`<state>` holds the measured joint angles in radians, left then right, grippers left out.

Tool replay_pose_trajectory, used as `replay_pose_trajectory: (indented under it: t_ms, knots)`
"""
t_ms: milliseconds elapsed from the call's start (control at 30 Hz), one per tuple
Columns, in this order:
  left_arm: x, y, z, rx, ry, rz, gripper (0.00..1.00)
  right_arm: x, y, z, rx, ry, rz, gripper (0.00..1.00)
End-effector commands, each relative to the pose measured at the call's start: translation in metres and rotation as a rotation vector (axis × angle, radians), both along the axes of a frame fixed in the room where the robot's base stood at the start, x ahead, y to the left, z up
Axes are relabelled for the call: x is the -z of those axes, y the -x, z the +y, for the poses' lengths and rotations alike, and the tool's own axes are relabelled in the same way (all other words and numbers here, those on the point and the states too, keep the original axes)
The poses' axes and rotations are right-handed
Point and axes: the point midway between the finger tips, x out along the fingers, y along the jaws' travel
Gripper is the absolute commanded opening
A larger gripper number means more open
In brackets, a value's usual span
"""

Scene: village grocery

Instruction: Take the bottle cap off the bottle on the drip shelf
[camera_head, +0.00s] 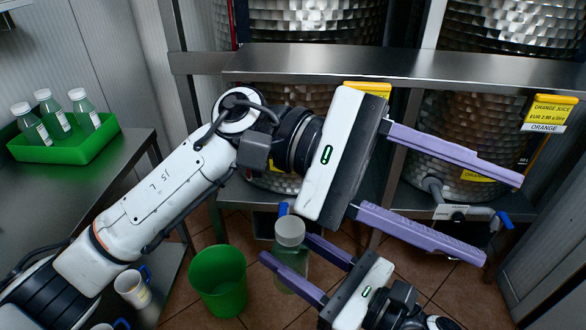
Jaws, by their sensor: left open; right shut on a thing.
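A bottle (289,268) of clear greenish material with a whitish cap (290,231) on top stands upright in the lower middle of the head view. My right gripper (284,248) is shut on the bottle's body below the cap, coming in from the lower right. My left gripper (503,220) is large in front, its two purple fingers spread wide and empty, pointing right, above and to the right of the bottle. The metal drip shelf (235,194) is partly hidden behind my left arm and gripper. I cannot tell whether the bottle's base touches anything.
A green bin (218,282) stands left of the bottle. A green tray (66,150) with three capped bottles sits on the metal table (40,195) at left. Mugs (132,288) are on a lower shelf. Metal juice drums with a tap (455,212) and yellow sign (549,111) stand behind.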

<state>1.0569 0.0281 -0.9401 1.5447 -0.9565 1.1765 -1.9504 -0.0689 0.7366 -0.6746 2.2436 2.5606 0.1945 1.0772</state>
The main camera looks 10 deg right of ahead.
Motion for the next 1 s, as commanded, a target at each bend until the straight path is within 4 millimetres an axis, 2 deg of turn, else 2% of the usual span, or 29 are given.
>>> replay_pose_trajectory:
  t_ms: [33, 167, 300, 433, 600, 767, 867, 1000]
  knots:
    - [0.010, 0.003, 0.001, 0.046, -0.035, -0.166, 0.49, -0.001, 0.000, 0.000, -0.001, -0.001, -0.001, 0.00]
    - [0.041, -0.004, 0.015, 0.188, -0.129, -0.559, 0.49, -0.001, 0.000, 0.000, -0.001, -0.001, -0.002, 0.00]
    - [0.062, -0.035, 0.045, 0.371, -0.265, -0.931, 0.49, -0.001, 0.000, 0.000, -0.001, -0.001, -0.002, 0.00]
    - [0.065, -0.073, 0.081, 0.542, -0.417, -1.184, 0.49, -0.001, 0.000, 0.000, -0.001, -0.001, -0.002, 0.00]
    - [0.053, -0.108, 0.117, 0.690, -0.575, -1.347, 0.49, -0.001, 0.000, 0.000, -0.001, -0.001, -0.001, 0.00]
    - [0.046, -0.121, 0.133, 0.750, -0.640, -1.396, 0.49, -0.001, 0.000, 0.000, 0.000, -0.001, -0.001, 0.00]
    - [0.051, -0.123, 0.135, 0.762, -0.650, -1.401, 0.49, -0.001, 0.000, 0.000, 0.000, -0.001, -0.001, 0.00]
    - [0.071, -0.123, 0.136, 0.763, -0.648, -1.400, 0.49, -0.001, 0.000, 0.000, -0.001, -0.001, -0.001, 0.00]
